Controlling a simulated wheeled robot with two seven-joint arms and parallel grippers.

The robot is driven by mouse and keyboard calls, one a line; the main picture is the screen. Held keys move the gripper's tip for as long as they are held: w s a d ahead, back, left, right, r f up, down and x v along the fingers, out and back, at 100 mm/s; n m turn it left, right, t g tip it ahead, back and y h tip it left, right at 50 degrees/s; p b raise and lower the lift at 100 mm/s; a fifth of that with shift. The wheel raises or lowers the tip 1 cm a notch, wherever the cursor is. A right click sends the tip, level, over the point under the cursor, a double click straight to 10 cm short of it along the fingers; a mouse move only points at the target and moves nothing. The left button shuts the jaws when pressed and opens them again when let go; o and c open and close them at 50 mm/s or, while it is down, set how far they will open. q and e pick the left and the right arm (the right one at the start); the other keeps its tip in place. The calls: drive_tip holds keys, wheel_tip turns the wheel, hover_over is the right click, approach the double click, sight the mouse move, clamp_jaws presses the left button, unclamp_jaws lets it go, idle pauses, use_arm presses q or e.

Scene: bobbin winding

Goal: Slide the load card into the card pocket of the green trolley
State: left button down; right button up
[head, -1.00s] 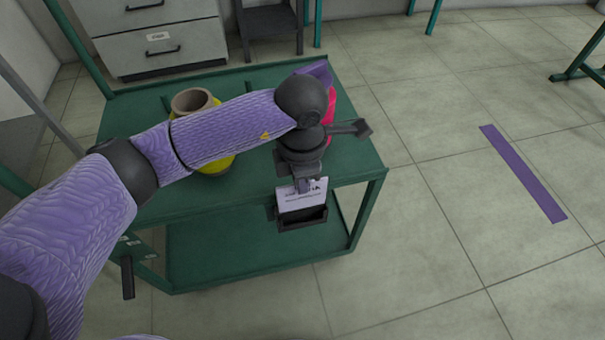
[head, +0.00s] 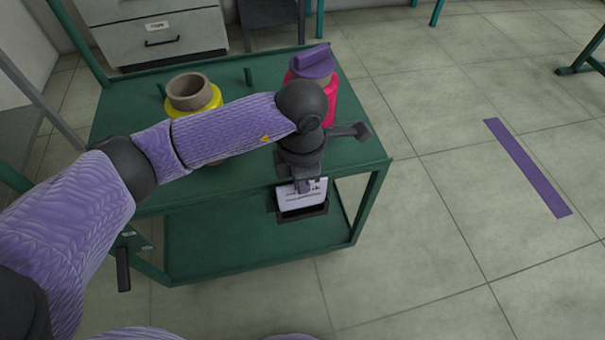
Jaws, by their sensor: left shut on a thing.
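The green trolley (head: 240,258) stands in front of me, with a top deck and a lower shelf. A black card pocket (head: 302,211) is fixed at its near side, below the top deck's edge. The white load card (head: 298,198), with dark print, stands in the pocket's mouth, its lower part hidden behind the pocket's front wall. My left gripper (head: 304,187) is above the pocket, pointing down, shut on the card's upper edge. My right gripper is not in view.
On the top deck are a yellow bobbin with a brown core (head: 190,93) and a pink bobbin with a purple top (head: 315,72). Green pegs (head: 248,76) stand there too. A grey drawer cabinet (head: 160,36) is behind. Open floor with a purple strip (head: 527,167) lies right.

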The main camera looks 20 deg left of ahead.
use_arm(q)
drive_tip(key=shift+f+b, duration=0.35)
drive_tip(key=shift+f, duration=0.3)
drive_tip(key=shift+f+b, duration=0.3)
drive_tip(key=shift+f, duration=0.3)
drive_tip(key=shift+f, duration=0.15)
drive_tip(key=shift+f+b, duration=0.3)
drive_tip(key=shift+f, duration=0.1)
drive_tip(key=c, duration=0.7)
unclamp_jaws()
